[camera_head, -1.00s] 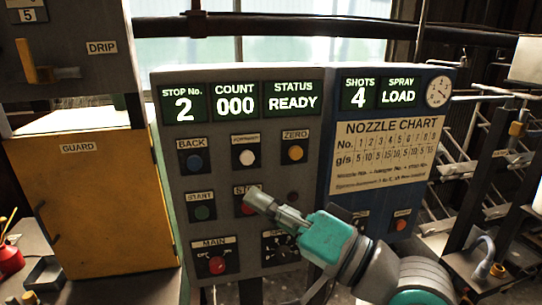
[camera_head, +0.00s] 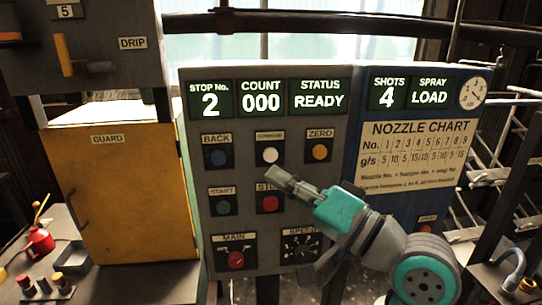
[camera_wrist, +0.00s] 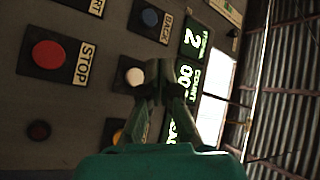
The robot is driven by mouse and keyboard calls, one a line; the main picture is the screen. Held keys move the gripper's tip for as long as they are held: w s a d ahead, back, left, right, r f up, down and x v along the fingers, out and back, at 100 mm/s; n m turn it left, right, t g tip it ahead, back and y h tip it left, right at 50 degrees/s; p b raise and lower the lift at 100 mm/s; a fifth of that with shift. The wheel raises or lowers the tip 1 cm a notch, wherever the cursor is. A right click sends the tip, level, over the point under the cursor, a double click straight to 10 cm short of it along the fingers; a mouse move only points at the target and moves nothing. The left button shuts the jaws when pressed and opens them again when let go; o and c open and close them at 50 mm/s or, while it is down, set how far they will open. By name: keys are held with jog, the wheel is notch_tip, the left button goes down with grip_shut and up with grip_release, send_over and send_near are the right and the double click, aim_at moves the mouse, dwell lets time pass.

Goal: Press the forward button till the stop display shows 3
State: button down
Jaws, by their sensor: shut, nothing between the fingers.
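The stop display (camera_head: 210,103) on the grey panel reads 2. The forward button (camera_head: 270,155) is white, in the top button row between the blue back button (camera_head: 218,157) and the orange zero button (camera_head: 319,151). My gripper (camera_head: 273,175) is shut and empty, its tips just below the forward button in the head view. In the wrist view the white button (camera_wrist: 134,76) shows right beside the shut fingertips (camera_wrist: 158,72). I cannot tell whether they touch it. The forward label is too small to read clearly.
The red stop button (camera_head: 268,203) lies just below my fingertips, with the green start button (camera_head: 223,207) to its left. The main switch (camera_head: 235,259) and speed dial (camera_head: 301,247) sit lower. A yellow guard box (camera_head: 120,200) stands left, a nozzle chart (camera_head: 418,158) right.

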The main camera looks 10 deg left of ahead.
aim_at(271, 156)
jog(key=shift+w+a, duration=0.2)
jog(key=shift+w, duration=0.45)
jog(key=shift+w+a, duration=0.2)
jog(key=shift+w, duration=0.5)
jog(key=shift+w+a, duration=0.2)
jog(key=shift+w, duration=0.45)
jog(key=shift+w, duration=0.1)
jog(key=shift+w+a, duration=0.1)
jog(key=shift+w, duration=0.2)
